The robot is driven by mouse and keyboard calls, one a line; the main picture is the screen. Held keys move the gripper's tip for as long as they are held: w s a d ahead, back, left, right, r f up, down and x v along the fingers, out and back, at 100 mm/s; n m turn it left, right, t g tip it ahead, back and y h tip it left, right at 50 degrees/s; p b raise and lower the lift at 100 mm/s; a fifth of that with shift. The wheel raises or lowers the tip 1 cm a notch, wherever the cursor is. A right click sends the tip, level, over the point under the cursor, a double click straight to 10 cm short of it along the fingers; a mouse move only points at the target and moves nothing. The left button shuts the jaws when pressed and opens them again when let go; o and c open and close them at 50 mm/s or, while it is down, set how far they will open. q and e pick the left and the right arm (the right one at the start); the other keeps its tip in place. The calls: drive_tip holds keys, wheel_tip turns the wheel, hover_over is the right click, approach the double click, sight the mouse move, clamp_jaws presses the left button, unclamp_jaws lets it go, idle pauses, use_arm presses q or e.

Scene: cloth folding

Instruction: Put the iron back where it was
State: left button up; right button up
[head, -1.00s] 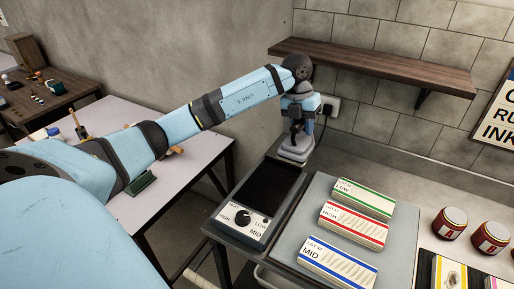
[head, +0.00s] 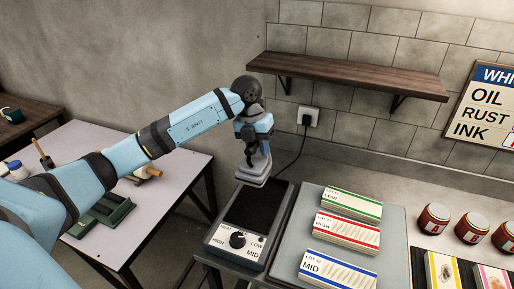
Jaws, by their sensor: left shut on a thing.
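The iron (head: 254,169) is a small grey-white piece in my left gripper (head: 251,152). The left gripper is shut on it and points down. The iron hangs above the far end of a dark heating plate (head: 256,208), whose front panel (head: 237,240) has a black dial marked HIGH, LOW and MID. In this view I cannot tell whether the iron touches the plate. The gripper hides the iron's upper part. My right gripper is not in view.
Cloth stacks marked LOW (head: 351,203), HIGH (head: 346,229) and MID (head: 337,268) lie on a grey board (head: 395,222) to the right. Red jars (head: 433,217) stand further right. A wooden shelf (head: 345,75) is on the wall above. A pale table (head: 150,215) stands left.

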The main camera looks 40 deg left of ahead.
use_arm(q)
drive_tip(key=p, duration=0.2)
hover_over(258, 204)
wheel_tip(258, 204, down, 15)
drive_tip(key=shift+w+f, duration=0.1)
idle(0.4)
drive_tip(key=o, duration=1)
drive_tip(key=shift+f, duration=0.1)
drive_tip(key=shift+c, duration=0.2)
drive_tip(key=shift+r, duration=0.25)
drive_tip(key=shift+a+r, duration=0.15)
drive_tip(key=shift+r, duration=0.2)
drive_tip(key=r, duration=0.3)
drive_tip(key=a+r+b, duration=0.1)
drive_tip(key=r, duration=0.3)
drive_tip(key=a+r, duration=0.1)
drive_tip(key=r, duration=0.3)
drive_tip(key=shift+s+b, duration=0.35)
drive_tip(key=shift+s, duration=0.05)
